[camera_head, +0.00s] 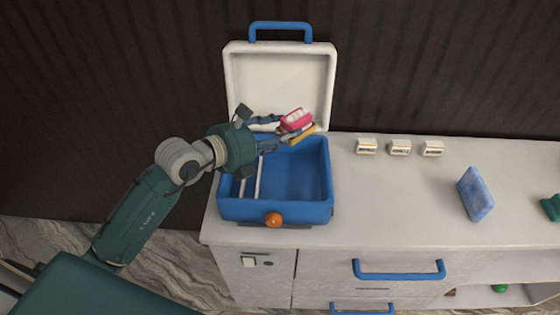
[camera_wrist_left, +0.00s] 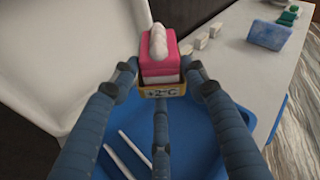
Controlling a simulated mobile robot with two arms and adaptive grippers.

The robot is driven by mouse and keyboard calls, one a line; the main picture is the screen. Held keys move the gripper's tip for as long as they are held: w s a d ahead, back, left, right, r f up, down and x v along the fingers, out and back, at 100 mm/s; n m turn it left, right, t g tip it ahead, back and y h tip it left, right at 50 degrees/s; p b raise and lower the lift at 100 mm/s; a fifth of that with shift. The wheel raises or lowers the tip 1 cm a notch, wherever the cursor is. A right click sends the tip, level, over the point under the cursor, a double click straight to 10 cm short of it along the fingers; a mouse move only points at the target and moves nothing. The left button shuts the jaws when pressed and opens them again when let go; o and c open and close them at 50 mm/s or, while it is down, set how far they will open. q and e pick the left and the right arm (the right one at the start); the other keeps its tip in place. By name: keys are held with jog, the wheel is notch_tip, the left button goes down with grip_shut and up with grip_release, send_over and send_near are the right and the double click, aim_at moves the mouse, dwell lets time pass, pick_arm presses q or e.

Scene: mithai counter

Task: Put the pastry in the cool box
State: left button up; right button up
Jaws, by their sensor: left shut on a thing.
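The pastry (camera_head: 297,118) is a pink and white piece with a white topping, seated in a small yellow holder (camera_head: 302,135). In the left wrist view the pastry (camera_wrist_left: 161,55) shows above the holder's label, "+2°C" (camera_wrist_left: 162,92). My left gripper (camera_head: 283,131) is shut on it, with its fingers around the holder. It holds the pastry above the cool box (camera_head: 275,211), near its back. The cool box is blue, with its white lid (camera_head: 281,75) standing open behind. My right gripper is not in view.
Two white bars lie across the left part of the cool box. Several small labelled blocks (camera_head: 399,147) stand on the white counter (camera_head: 390,205) to the right. A blue sponge-like block (camera_head: 475,194) stands farther right, beside a green thing (camera_head: 551,207). Counter between is clear.

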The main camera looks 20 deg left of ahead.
pick_arm(q)
jog(key=shift+f, duration=5.55)
jog(key=shift+f, duration=0.6)
jog(key=shift+s, duration=0.1)
